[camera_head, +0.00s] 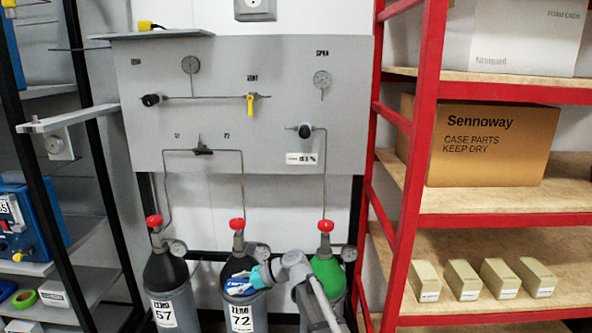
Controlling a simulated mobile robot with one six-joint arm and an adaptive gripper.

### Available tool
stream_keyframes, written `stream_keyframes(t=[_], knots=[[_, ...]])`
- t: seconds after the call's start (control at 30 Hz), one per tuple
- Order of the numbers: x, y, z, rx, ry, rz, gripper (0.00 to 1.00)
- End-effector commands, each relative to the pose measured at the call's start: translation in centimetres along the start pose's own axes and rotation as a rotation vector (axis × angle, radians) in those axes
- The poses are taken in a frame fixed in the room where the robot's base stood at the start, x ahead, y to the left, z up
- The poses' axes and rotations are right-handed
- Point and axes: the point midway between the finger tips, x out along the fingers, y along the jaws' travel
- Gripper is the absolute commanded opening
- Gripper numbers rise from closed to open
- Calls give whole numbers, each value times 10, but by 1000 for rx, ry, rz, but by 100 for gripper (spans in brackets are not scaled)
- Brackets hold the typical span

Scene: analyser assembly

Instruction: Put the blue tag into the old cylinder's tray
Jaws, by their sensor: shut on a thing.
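My gripper (246,281) reaches in from the right, in front of the middle cylinder. It is shut on a small blue and white piece, which appears to be the blue tag (237,286); the fingers partly hide it. The tag is at the upper rim of the grey holder marked 72 (242,318); I cannot tell whether they touch. The middle dark cylinder (238,262) stands in that holder under a red valve knob. Another dark cylinder (165,272) stands at left in a holder marked 57 (166,314). Which one is old is not clear from this view.
A green cylinder (327,272) stands to the right, partly behind my arm. Thin pipes run up to a grey gauge panel (345,115) with a yellow valve handle. A red-framed shelf (424,150) with boxes stands at right; a black-framed rack (60,130) stands at left.

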Motion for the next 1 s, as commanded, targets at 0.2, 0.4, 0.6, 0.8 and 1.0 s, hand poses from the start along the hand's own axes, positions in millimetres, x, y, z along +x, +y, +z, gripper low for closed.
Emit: stream_keyframes(t=[0.2,0.4,0.6,0.8,1.0], knots=[[-14,0,35,0,0,0,20],[-25,0,60,0,0,0,20],[-35,0,84,0,0,0,20],[-41,0,99,0,0,0,20],[-43,0,104,0,0,0,20]])
